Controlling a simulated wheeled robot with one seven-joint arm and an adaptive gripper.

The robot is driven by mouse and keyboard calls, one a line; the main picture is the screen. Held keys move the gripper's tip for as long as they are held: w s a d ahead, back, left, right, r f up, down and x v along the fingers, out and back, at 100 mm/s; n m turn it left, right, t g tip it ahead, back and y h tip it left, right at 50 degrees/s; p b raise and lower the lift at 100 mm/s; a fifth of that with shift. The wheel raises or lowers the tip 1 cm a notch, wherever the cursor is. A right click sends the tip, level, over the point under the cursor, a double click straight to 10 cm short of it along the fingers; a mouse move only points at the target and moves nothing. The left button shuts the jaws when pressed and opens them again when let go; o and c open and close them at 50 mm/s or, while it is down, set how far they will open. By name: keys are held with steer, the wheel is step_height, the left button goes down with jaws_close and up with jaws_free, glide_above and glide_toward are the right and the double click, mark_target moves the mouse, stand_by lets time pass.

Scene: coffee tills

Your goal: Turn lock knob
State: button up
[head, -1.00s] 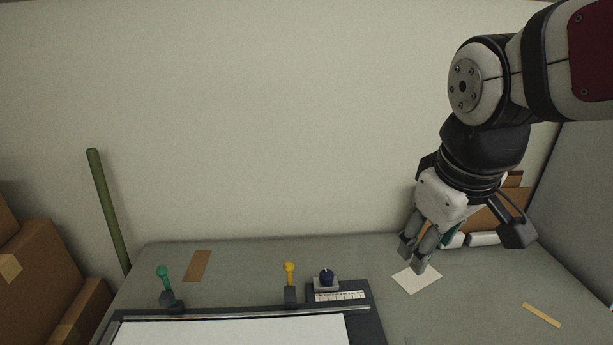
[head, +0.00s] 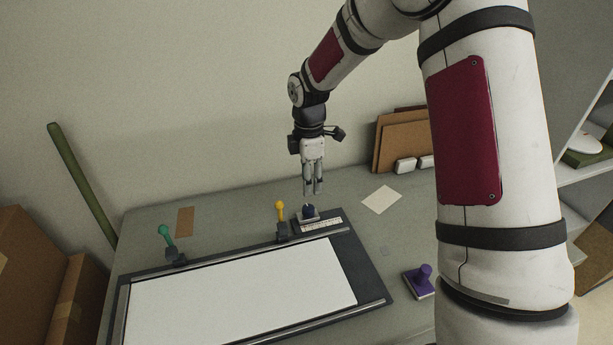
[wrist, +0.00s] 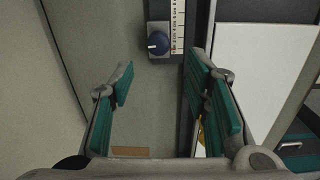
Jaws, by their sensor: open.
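A dark blue round knob (head: 308,210) stands on a small grey plate beside a white ruled scale (head: 320,225) at the back of a black-framed board (head: 350,250). In the wrist view the knob (wrist: 158,43) has a light pointer mark and sits beyond my fingertips, near the top middle. My gripper (head: 314,192) points down just above the knob, partly in front of it. In the wrist view its two green-padded fingers (wrist: 162,78) are spread apart with nothing between them. The fingers do not appear to touch the knob.
A yellow-knobbed lever (head: 280,206) stands close left of the knob, and a green-knobbed one (head: 165,233) farther left. A purple-handled block (head: 422,280) lies at right. Boxes (head: 35,265) stand left.

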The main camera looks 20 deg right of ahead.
mark_target(308, 207)
steer(key=shift+w+f, duration=0.2)
steer(key=shift+f, duration=0.75)
step_height(308, 207, down, 9)
steer(key=b, duration=0.2)
steer(key=shift+r+b, duration=0.2)
steer(key=shift+b, duration=0.2)
steer(key=shift+r+n, duration=0.2)
steer(key=shift+n, duration=0.1)
steer(key=c, duration=0.7)
